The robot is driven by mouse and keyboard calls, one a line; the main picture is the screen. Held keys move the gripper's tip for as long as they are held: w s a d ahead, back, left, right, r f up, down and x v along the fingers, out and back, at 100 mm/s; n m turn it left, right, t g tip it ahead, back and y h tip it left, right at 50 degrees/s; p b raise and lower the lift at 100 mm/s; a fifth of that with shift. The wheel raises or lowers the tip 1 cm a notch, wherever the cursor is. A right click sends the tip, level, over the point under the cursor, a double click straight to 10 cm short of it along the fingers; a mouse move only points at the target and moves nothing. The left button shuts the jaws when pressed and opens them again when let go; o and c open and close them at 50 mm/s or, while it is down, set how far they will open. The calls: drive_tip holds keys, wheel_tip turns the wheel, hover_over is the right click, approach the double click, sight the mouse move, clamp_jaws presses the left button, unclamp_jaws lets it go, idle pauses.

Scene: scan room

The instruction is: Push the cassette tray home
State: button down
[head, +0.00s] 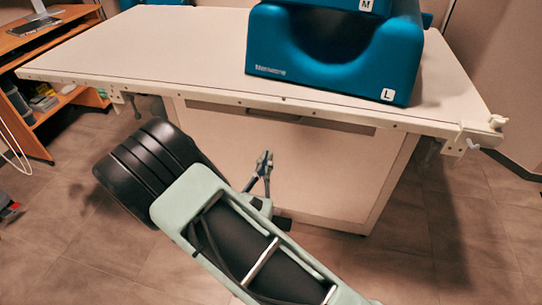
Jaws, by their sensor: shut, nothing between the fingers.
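The cassette tray (280,117) shows as a long, low grey front in the white cabinet, just under the table top's front edge. The overhanging edge hides its upper part, and I cannot tell how far it stands out. My gripper (264,158) is in front of the cabinet, below the tray front in the picture. Its fingers are together and empty, pointing up in the picture. I see no contact with the tray, but the gap in depth is unclear.
The white table (160,48) carries blue foam positioners (340,50) marked M and L. Clamps (463,140) stick out at its front corners. A wooden desk (35,42) stands at the left. The tiled floor (465,235) at the right is clear.

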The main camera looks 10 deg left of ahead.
drive_tip(key=b+x, duration=0.2)
drive_tip(key=x, duration=0.9)
drive_tip(key=shift+w, duration=0.25)
drive_tip(key=shift+d, duration=0.1)
